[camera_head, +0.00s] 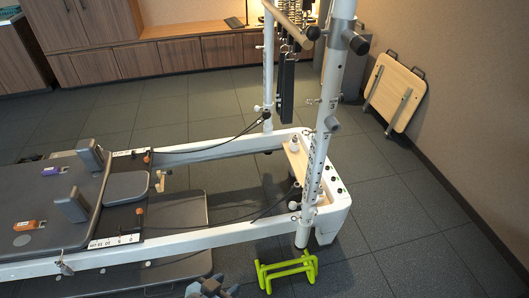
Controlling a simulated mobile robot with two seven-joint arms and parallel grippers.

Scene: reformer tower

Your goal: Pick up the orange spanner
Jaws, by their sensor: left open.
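A small orange object (28,226) lies on the dark carriage pad at the left edge. It is the most likely orange spanner, but it is too small to make out its shape surely. My left gripper (212,288) shows at the bottom edge, in front of the reformer's near rail, partly cut off by the frame. It is open and well to the right of the orange object, apart from it. I see nothing between its fingers. My right gripper is not in view.
The reformer's white frame (220,238) and tower post (322,130) stand ahead. A shoulder rest (72,205) stands right of the orange object. A purple object (50,171) lies farther back. A green stand (287,271) is on the floor.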

